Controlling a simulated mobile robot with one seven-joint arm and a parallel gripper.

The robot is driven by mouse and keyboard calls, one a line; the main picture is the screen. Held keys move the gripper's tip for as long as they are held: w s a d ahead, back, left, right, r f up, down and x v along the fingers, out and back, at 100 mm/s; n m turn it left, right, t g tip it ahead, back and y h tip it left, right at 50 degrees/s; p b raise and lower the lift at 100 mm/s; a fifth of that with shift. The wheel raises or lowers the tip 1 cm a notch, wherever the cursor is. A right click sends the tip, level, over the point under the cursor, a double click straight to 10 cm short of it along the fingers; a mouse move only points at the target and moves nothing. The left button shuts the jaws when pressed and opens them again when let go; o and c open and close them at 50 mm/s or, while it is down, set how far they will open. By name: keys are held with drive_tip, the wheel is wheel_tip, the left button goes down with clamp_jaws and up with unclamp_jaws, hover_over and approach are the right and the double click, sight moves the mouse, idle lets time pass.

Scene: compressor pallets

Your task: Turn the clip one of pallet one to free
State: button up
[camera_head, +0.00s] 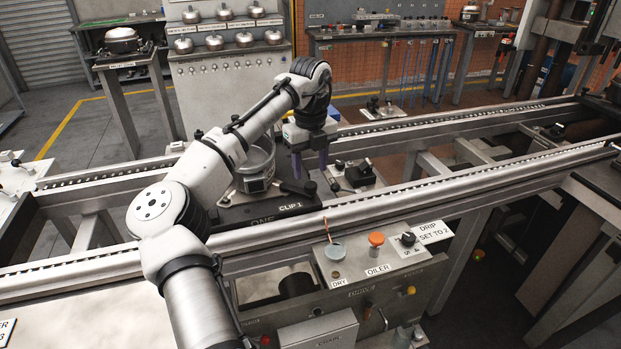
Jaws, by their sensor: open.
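Pallet one (240,214) is a dark plate on the conveyor, lettered "ONE" and "CLIP 1" on its near side. Clip one (298,188) is a black lever at the pallet's right front corner, above the "CLIP 1" lettering. I cannot tell its exact setting. A round metal compressor shell (257,165) stands on the pallet, partly hidden by my arm. My gripper (310,170) points down with its two purple fingers apart and nothing seen between them. It is just above and slightly right of clip one; I cannot tell whether it touches.
A black clamp-like part on a light plate (353,174) stands close right of my gripper. Conveyor rails (450,187) run along both sides. In front is a control panel (370,265) with knobs and an orange button. The conveyor is mostly open farther right.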

sight(311, 184)
drive_tip(key=shift+f, duration=2.35)
clamp_jaws()
